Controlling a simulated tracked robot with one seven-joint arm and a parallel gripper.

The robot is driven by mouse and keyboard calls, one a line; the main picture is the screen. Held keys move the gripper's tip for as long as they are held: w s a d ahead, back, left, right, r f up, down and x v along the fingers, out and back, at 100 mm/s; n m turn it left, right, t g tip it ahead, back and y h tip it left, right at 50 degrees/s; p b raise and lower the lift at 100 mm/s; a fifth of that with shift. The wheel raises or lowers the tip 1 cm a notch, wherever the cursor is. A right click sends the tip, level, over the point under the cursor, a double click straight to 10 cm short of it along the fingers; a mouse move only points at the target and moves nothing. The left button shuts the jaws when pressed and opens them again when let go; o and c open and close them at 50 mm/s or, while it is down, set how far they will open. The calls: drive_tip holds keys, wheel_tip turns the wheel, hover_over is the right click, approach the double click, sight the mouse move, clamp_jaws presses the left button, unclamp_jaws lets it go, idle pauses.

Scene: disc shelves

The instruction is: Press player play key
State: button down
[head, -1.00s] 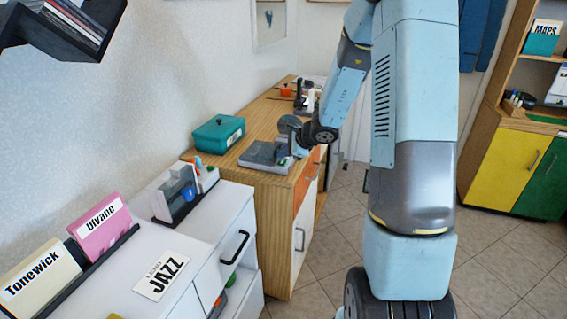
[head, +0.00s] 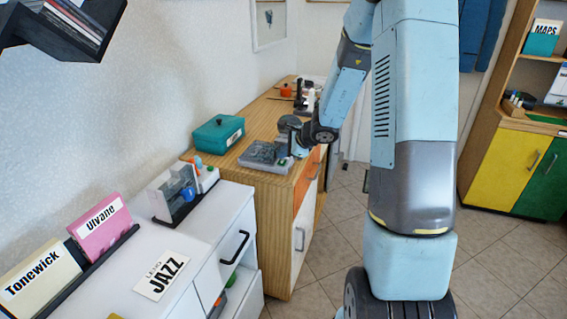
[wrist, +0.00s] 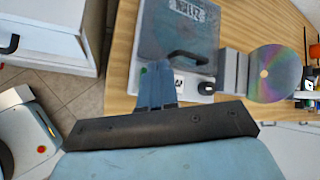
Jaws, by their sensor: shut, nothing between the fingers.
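The player (head: 263,154), a flat grey unit with a lid, lies on the wooden cabinet top. In the wrist view its grey lid (wrist: 180,28) carries lettering that I cannot read clearly, and a black handle (wrist: 188,58). Its pale front edge has a small label and a dark round knob (wrist: 206,88). A small green spot (wrist: 143,70) shows at my fingertips; it may be the play key, mostly hidden. My gripper (head: 297,150) is shut and empty, its blue fingers (wrist: 156,72) at the player's front edge. I cannot tell whether they touch the key.
A rainbow disc (wrist: 271,73) stands beside the player by a grey block (wrist: 234,70). A teal box (head: 218,133) sits behind the player on the cabinet (head: 274,200). A white drawer unit (head: 215,235) with open drawers stands to the left. The tiled floor (head: 318,265) in front is clear.

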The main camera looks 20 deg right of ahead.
sight(284, 163)
drive_tip(key=shift+f, duration=0.15)
drive_tip(key=shift+f, duration=0.2)
drive_tip(key=shift+f, duration=0.4)
idle(0.9)
drive_tip(key=shift+r, duration=0.85)
drive_tip(key=shift+r, duration=0.1)
drive_tip(key=shift+r, duration=2.4)
